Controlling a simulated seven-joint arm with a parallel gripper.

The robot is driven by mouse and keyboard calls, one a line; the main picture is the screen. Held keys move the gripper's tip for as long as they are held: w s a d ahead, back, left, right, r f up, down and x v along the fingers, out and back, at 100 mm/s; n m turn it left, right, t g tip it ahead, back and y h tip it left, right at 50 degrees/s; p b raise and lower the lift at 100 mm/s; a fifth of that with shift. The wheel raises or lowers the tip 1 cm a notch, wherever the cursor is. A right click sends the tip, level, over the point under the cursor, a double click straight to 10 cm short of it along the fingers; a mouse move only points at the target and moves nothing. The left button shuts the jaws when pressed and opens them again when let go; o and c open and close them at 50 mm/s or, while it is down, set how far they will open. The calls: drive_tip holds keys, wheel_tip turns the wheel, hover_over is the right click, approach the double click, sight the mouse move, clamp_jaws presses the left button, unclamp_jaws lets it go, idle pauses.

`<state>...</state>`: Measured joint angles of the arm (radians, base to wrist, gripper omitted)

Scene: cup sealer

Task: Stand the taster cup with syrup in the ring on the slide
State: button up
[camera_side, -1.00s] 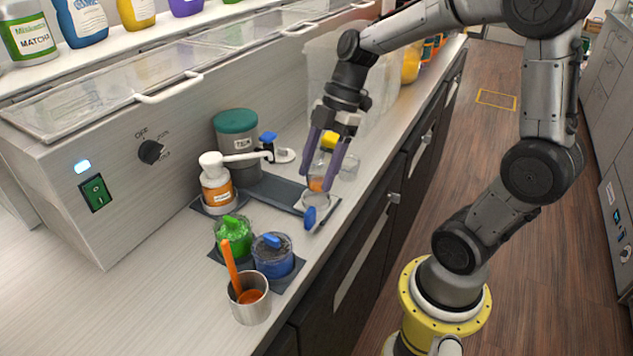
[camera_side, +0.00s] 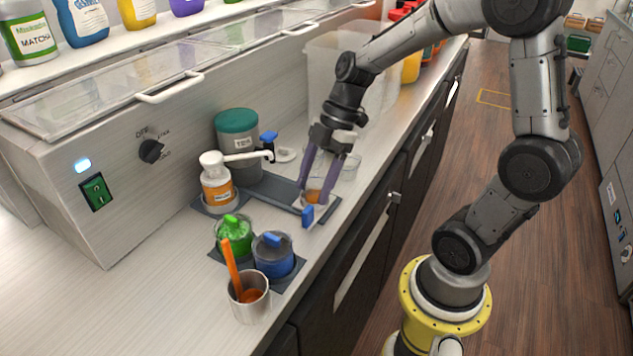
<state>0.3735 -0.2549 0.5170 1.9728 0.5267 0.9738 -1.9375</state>
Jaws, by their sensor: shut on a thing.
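My gripper (camera_side: 315,194) points down and is shut on the small clear taster cup, which has orange-brown syrup (camera_side: 314,197) in it. The cup looks upright, low between the two purple fingers, at the pale ring on the slide. The slide (camera_side: 285,188) is a dark grey track on the counter, with a blue tab (camera_side: 308,214) at its near end. The fingers hide much of the ring and the cup's sides, so I cannot tell whether the cup's base rests in it.
A pump bottle (camera_side: 216,184) and a teal-lidded canister (camera_side: 238,135) stand left of the slide.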

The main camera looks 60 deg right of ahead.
drive_tip(key=o, duration=1.3)
drive_tip(key=shift+s+f, duration=0.4)
drive_tip(key=shift+f, duration=0.35)
drive_tip(key=shift+r, duration=0.6)
drive_tip(key=w+v, duration=0.1)
drive_tip(key=v, duration=1.1)
drive_tip(key=shift+s+a+f+m+t+h, duration=0.45)
drive_tip(key=shift+s+a+m+t+h, duration=0.45)
drive_tip(key=shift+s+m, duration=1.25)
drive_tip(key=shift+s+a+f+m+t+h, duration=0.5)
drive_tip(key=shift+s+a+m, duration=0.85)
drive_tip(key=shift+m, duration=1.3)
drive_tip(key=shift+s+a+f+m+t+h, duration=0.5)
drive_tip(key=shift+s+a+m+h, duration=0.4)
drive_tip(key=shift+s+m, duration=1.3)
drive_tip(key=shift+w, duration=0.2)
